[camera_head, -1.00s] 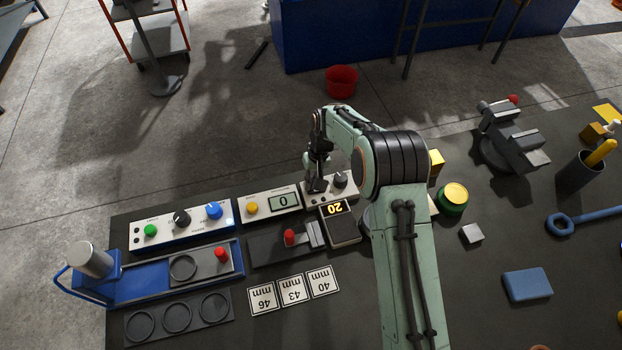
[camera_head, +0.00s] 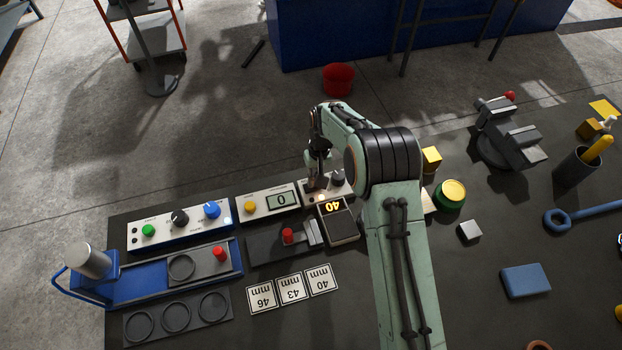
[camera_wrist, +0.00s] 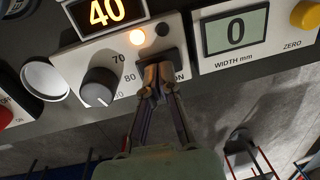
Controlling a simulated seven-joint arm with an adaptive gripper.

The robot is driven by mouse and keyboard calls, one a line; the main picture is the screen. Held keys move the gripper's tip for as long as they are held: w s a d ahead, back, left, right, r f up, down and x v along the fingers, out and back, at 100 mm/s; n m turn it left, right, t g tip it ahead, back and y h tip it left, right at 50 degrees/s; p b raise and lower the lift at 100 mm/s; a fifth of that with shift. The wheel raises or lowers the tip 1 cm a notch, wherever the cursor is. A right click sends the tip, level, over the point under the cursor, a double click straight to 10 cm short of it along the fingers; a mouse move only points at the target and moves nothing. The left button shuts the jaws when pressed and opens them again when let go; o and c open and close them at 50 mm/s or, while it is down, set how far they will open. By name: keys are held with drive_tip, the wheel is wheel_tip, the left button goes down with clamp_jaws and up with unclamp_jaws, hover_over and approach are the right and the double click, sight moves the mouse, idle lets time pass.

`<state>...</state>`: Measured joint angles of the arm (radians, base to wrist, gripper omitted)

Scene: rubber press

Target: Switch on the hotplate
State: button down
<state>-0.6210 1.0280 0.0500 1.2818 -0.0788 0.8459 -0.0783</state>
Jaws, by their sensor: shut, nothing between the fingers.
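The hotplate's control panel (camera_wrist: 70,70) shows in the wrist view with a dark dial (camera_wrist: 98,88), marks of 70 and 80, and the word ON by a dark switch (camera_wrist: 153,64). A small lamp (camera_wrist: 137,37) above the switch glows orange. A display (camera_wrist: 104,12) reads 40 in yellow; it also shows in the head view (camera_head: 333,208). My gripper (camera_wrist: 160,80) is shut and empty, its fingertips at the switch, seemingly touching it. In the head view my gripper (camera_head: 316,183) stands over the panel, left of the dial (camera_head: 338,177), and hides part of the panel.
A width gauge (camera_head: 268,204) reading 0 stands left of the panel. A blue-edged box (camera_head: 180,221) with knobs is farther left. Number cards (camera_head: 292,289) lie in front. A vise (camera_head: 508,135) stands at the right. Bare tabletop (camera_head: 455,290) lies right of my arm.

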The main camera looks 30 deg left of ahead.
sight(305, 189)
wheel_tip(305, 189, up, 14)
drive_tip(key=s+a, duration=0.1)
drive_tip(key=shift+s+a, duration=0.3)
drive_tip(key=shift+f, duration=0.1)
idle(0.5)
